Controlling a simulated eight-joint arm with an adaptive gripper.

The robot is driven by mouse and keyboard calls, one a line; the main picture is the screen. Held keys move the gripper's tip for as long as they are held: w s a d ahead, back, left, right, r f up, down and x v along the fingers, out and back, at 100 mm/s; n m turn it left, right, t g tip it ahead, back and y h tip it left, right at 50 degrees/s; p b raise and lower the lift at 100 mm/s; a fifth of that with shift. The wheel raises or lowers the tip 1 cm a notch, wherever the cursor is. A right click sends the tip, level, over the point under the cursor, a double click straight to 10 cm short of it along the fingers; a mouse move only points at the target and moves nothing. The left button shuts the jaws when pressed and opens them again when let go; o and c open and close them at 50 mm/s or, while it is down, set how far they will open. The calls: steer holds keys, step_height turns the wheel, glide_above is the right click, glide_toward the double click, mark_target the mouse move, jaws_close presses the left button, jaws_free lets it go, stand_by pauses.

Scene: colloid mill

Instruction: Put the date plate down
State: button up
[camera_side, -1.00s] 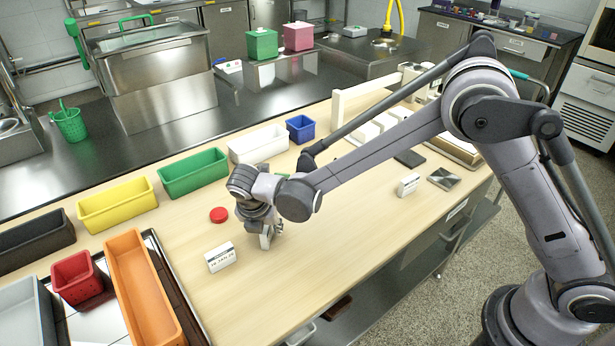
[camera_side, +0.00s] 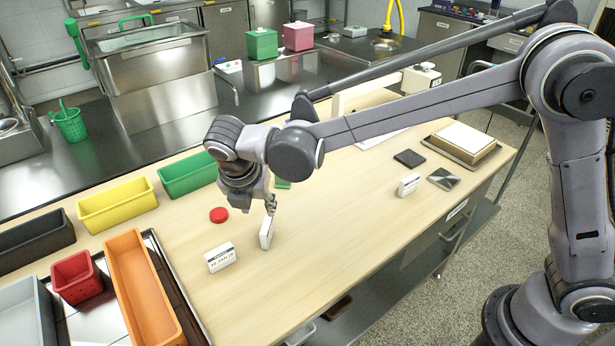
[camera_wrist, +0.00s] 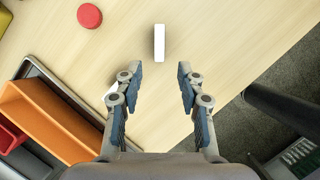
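A white plate (camera_side: 266,233) stands upright on its edge on the wooden table, seen almost edge-on in the side view. It also shows in the wrist view (camera_wrist: 159,42), beyond the gap between my fingers. My gripper (camera_side: 270,206) is just above it in the side view; the wrist view shows my gripper (camera_wrist: 158,88) open and empty, its fingers apart from the plate. Another white plate with dark lettering (camera_side: 220,257) stands to the left. In the wrist view my left finger hides most of it. The lettering on the plate below my gripper cannot be seen.
A red disc (camera_side: 218,215) lies left of the gripper. Yellow (camera_side: 117,205), green (camera_side: 187,174) and orange (camera_side: 143,290) bins stand at the left. Another small white plate (camera_side: 408,185) stands to the right near a dark pad (camera_side: 409,158). The table's front middle is clear.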

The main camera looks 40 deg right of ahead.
steer(key=s+d+r+m+y, duration=0.1)
steer(key=s+d+r+m, duration=0.1)
steer(key=d+m, duration=0.25)
steer(key=s+d+r+m+t, duration=0.1)
steer(key=s+d+r+m, duration=0.2)
steer(key=d+m, duration=0.15)
steer(key=s+d+r+m+y, duration=0.1)
steer(key=s+d+r+m, duration=0.15)
steer(key=d, duration=0.35)
steer(key=s+d+f+m+t+y, duration=0.1)
steer(key=s+d+f+m+t, duration=0.1)
steer(key=s+d+m, duration=0.6)
steer(key=s+m+t, duration=0.1)
steer(key=s+m, duration=0.1)
steer(key=m, duration=0.5)
steer(key=shift+d+f, duration=0.3)
steer(key=shift+f, duration=0.05)
